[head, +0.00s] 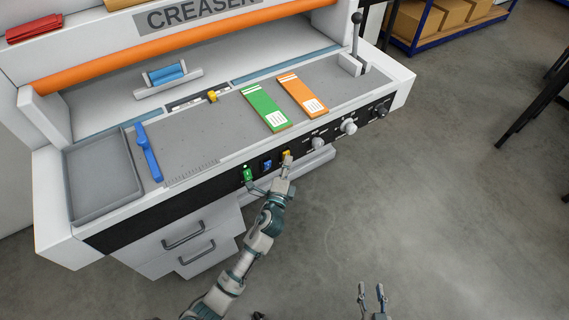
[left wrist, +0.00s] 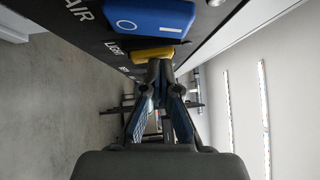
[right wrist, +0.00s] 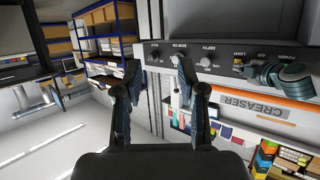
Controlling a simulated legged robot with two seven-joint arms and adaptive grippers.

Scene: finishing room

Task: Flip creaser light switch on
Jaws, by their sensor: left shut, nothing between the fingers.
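The creaser (head: 120,215) fills the left and middle of the head view. On its black front panel sit a green switch (head: 247,174), a blue switch (head: 267,164) and the yellow light switch (head: 286,155). My left gripper (head: 286,164) is shut and empty, with its tips right at the yellow switch. In the left wrist view the yellow switch (left wrist: 152,54), beside the word LIGHT, is directly in front of the closed fingertips (left wrist: 160,72); I cannot tell whether they touch. My right gripper (head: 372,292) is open and empty, low in the head view, away from the creaser.
Grey knobs (head: 348,127) line the panel right of the switches. Drawers (head: 182,236) are below.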

